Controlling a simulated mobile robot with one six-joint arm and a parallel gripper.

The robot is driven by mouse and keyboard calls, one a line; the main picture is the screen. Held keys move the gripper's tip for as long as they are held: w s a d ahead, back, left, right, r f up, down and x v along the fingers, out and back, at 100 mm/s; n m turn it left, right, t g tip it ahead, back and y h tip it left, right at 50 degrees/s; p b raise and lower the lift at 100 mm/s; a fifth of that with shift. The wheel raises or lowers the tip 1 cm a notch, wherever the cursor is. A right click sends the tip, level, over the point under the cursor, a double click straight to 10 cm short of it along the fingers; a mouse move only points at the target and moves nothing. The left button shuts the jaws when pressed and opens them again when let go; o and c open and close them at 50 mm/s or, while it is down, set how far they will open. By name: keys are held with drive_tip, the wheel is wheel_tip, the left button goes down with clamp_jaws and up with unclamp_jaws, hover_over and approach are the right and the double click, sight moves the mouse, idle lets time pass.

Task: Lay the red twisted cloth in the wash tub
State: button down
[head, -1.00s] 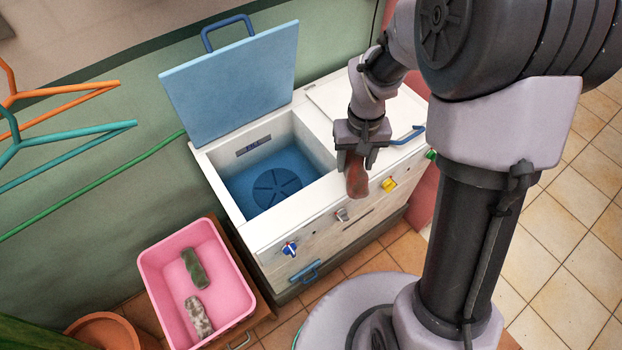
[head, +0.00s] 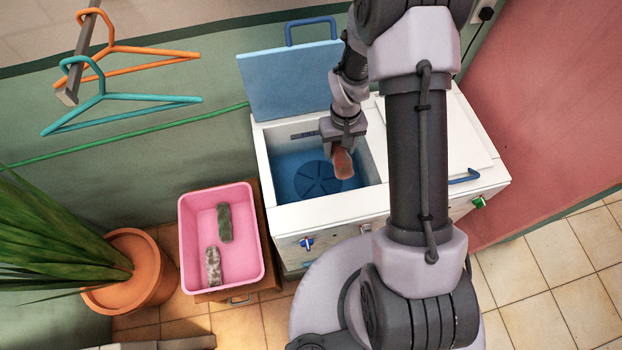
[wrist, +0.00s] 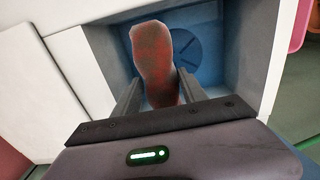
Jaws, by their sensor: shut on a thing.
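The red twisted cloth (head: 343,163) is held in my gripper (head: 342,148), which is shut on it. In the wrist view the cloth (wrist: 153,58) stands out between the two fingers (wrist: 153,92). The wash tub (head: 290,182) is the open blue-floored well in the left part of the white washer, with a round ribbed disc on its floor. In the head view the cloth and gripper are over the tub's right part. In the wrist view the tub's blue floor (wrist: 200,50) lies behind the cloth, and the cloth looks apart from it. My gripper hides part of the tub.
The tub's blue lid (head: 290,80) stands open at the back. A pink basin (head: 187,245) with a green cloth (head: 224,222) and a grey mottled cloth (head: 213,266) stands to the left. A closed white lid (head: 440,130) is to the right. Hangers (head: 125,100) hang at upper left.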

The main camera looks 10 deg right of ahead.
drive_tip(key=f+b, duration=0.2)
drive_tip(key=f, duration=0.5)
drive_tip(key=f+b, duration=0.3)
drive_tip(key=f, duration=0.5)
drive_tip(key=d+f+b, duration=0.1)
drive_tip(key=f+b, duration=0.2)
drive_tip(key=f, duration=0.4)
drive_tip(key=shift+s+d+f, duration=0.1)
drive_tip(key=shift+s+f, duration=0.05)
drive_tip(key=shift+f, duration=0.25)
drive_tip(key=shift+f, duration=0.1)
drive_tip(key=shift+f+b, duration=0.15)
drive_tip(key=shift+b, duration=0.2)
drive_tip(key=c, duration=0.6)
unclamp_jaws()
drive_tip(key=shift+c, duration=0.2)
